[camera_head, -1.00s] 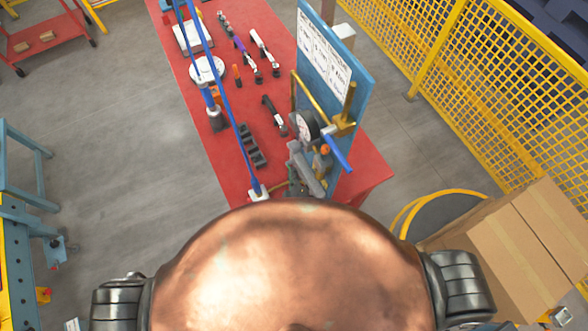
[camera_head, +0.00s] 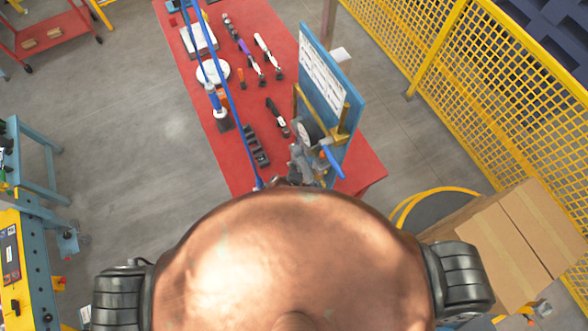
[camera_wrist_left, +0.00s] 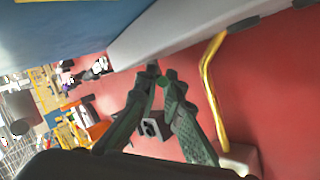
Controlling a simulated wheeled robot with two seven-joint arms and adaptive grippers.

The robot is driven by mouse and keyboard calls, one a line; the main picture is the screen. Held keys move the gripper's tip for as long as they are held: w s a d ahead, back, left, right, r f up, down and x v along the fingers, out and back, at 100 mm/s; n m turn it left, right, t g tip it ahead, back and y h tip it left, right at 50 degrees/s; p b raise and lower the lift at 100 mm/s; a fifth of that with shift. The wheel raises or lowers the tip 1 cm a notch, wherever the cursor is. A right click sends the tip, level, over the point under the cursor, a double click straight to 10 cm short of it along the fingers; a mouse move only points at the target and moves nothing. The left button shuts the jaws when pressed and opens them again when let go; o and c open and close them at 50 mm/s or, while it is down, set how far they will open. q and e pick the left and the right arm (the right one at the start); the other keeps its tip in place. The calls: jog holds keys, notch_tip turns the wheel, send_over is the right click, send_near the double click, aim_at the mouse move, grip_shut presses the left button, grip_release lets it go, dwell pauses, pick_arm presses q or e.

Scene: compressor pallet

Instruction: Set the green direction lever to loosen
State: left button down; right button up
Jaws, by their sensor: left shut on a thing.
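My left gripper (camera_head: 303,165) shows small and grey in the head view, partly hidden, near the lower end of the red table (camera_head: 235,150), beside the blue board. In the left wrist view its dark green fingers (camera_wrist_left: 158,78) converge with their tips close together. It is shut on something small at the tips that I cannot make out. I cannot pick out the green direction lever in either view. My right gripper is not in view.
A blue board (camera_head: 342,110) with a white sheet stands on the table's right side, with a round gauge (camera_head: 308,131) by it. Hand tools lie farther up the table. A yellow mesh fence (camera_head: 480,95) and cartons (camera_head: 505,240) are at right.

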pick_arm(q)
jog(key=shift+w+d+r, duration=0.1)
jog(key=shift+r, duration=0.05)
jog(key=c, duration=2.3)
grip_release()
jog(key=shift+s, duration=0.2)
jog(key=v, duration=1.2)
jog(key=shift+w, duration=0.1)
